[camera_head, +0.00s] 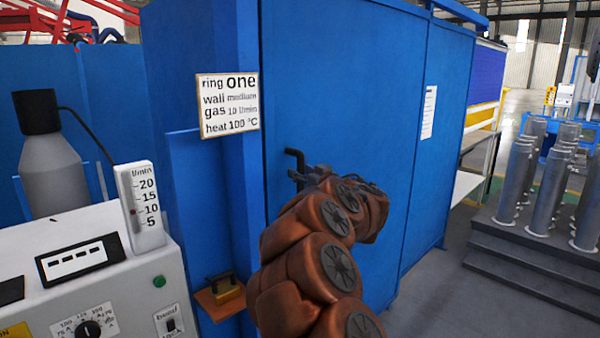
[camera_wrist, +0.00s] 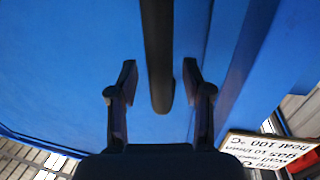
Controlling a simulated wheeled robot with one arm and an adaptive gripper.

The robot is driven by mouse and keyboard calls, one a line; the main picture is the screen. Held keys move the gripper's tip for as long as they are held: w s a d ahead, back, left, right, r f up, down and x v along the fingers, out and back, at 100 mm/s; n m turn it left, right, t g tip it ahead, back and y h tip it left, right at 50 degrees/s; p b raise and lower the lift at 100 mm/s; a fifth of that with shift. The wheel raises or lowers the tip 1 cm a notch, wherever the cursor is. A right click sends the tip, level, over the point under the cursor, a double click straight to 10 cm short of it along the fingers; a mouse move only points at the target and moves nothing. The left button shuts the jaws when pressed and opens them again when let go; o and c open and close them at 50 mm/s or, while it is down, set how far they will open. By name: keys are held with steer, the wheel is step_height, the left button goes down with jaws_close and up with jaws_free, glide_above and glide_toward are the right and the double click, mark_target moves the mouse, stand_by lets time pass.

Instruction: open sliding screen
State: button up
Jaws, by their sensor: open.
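The sliding screen is a large flat blue panel (camera_head: 350,90) in the middle of the head view. It fills the background of the wrist view (camera_wrist: 60,70). Its black bar handle (camera_head: 292,158) stands out near the panel's left edge, just beyond my gripper (camera_head: 310,178). In the wrist view my gripper (camera_wrist: 160,78) is open, with one finger on each side of the handle (camera_wrist: 158,40). Gaps show between the handle and both fingers. In the head view my arm hides the lower part of the handle and most of the gripper.
A sign (camera_head: 228,104) hangs on the blue post left of the screen. A control box (camera_head: 90,270) with a gas gauge and grey bottle (camera_head: 58,170) stands at left. A small brown shelf (camera_head: 220,300) juts out below the sign. Metal cylinders (camera_head: 548,190) stand on grey steps at right.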

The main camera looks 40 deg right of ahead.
steer(key=shift+w+d, duration=0.1)
steer(key=shift+w, duration=0.35)
jaws_close()
stand_by(0.4)
